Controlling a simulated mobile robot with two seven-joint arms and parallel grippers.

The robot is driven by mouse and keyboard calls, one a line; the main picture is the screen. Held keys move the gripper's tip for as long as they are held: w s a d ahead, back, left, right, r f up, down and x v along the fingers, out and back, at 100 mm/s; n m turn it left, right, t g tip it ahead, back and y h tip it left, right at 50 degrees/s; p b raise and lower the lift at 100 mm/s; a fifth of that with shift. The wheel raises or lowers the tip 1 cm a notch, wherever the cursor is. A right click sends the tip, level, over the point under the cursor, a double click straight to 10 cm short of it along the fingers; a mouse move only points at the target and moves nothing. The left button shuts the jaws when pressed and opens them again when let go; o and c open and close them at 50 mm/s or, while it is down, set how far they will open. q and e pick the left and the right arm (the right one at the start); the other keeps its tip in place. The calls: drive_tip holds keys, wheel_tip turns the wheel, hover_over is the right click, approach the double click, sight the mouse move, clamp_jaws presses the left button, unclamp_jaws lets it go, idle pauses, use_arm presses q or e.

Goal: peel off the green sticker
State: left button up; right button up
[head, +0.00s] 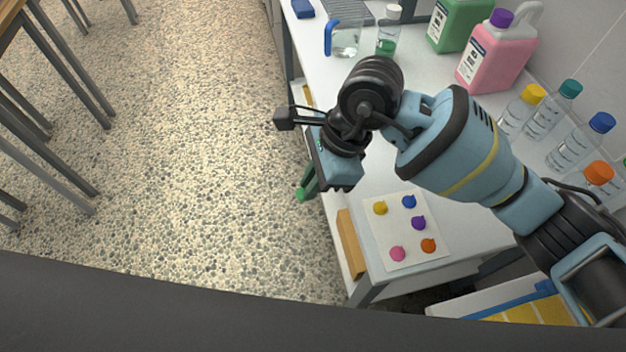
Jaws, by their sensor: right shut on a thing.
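A white sheet (380,245) lies on the bench and holds yellow, blue, purple, orange and pink stickers, each with a raised tab. The green sticker (300,195) is off the sheet, at the fingertips of my right gripper (305,189). The right gripper is shut on it and points downward, left of the bench's front edge, over the floor. The gripper body hides part of the bench behind it. My left gripper is not in view.
Bottles with coloured caps (530,105) line the back of the bench. A pink jug (497,55), a green jug (460,25) and a blue-handled beaker (345,40) stand farther along. Speckled floor (200,150) is open to the left.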

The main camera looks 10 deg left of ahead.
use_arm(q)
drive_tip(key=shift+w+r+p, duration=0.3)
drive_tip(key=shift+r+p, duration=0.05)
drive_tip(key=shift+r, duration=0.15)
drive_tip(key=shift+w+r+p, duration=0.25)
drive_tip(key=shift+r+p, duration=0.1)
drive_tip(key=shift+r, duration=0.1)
use_arm(e)
wheel_tip(320, 180, up, 3)
drive_tip(key=shift+d+f, duration=0.1)
